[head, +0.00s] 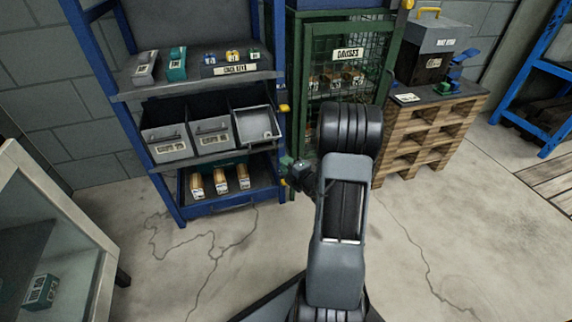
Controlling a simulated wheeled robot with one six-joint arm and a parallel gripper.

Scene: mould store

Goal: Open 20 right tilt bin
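Three grey tilt bins stand side by side on the middle shelf of the blue rack (110,75). The left bin (170,150) and the middle bin (212,137) show upright front faces with small labels. The right tilt bin (257,127) differs: its front leans outward and its inside shows, so it looks tilted open. Its label is too small to read. My gripper (287,166) is below and just right of the right bin, apart from it, near the rack's right post. It is small and dark here, and its fingers cannot be made out clearly.
The top shelf (127,88) holds small parts; the bottom drawer (230,201) holds several labelled boxes. A green mesh cage (312,42) stands right of the rack, beside a pallet stack (440,130) bearing a toolbox (430,48). A glass-fronted cabinet (90,290) is at left. Floor between is clear.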

